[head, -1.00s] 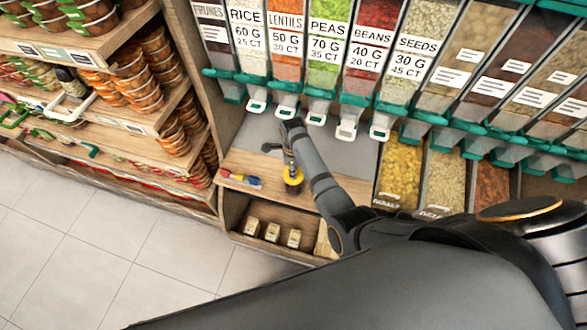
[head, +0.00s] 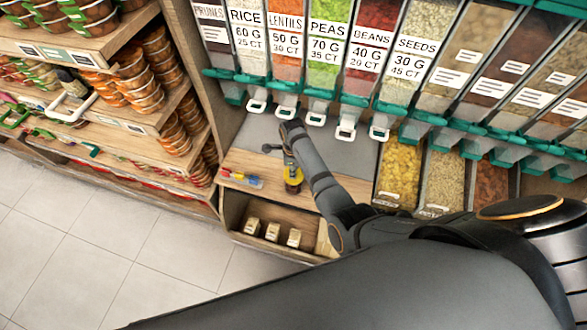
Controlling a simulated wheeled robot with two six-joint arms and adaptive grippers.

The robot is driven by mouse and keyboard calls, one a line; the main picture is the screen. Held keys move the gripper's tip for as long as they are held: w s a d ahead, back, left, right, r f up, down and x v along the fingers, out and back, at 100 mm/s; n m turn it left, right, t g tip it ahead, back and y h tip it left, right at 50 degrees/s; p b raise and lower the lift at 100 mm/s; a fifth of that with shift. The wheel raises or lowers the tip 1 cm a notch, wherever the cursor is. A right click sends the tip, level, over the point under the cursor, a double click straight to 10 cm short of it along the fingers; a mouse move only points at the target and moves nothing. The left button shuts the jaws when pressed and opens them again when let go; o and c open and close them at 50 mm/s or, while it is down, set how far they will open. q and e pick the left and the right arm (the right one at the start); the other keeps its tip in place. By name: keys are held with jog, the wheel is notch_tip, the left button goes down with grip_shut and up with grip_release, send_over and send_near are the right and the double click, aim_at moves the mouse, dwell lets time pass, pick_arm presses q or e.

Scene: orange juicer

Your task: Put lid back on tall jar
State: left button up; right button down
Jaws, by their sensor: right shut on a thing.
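My right gripper (head: 291,161) hangs over the wooden counter below the dispensers. It is shut on a small yellow item with a dark end (head: 293,174), which shows just below its fingers. The item is too small to tell whether it is a jar, a lid or something else. A small dark piece (head: 269,148) sticks out left of the gripper; I cannot tell what it belongs to. I cannot make out a tall jar or a separate lid for certain. My left gripper is not in view.
Dispensers labelled rice, lentils, peas and beans (head: 376,45) hang above the counter (head: 240,162). Red, yellow and blue small items (head: 241,179) lie at its left front. Small packs (head: 272,232) stand on the shelf below. Shelves of jars (head: 100,62) stand left. Floor (head: 90,240) is clear.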

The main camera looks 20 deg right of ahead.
dwell(0.3)
jog(key=c, duration=1.1)
grip_release()
jog(key=o, duration=0.4)
jog(key=shift+o, duration=0.2)
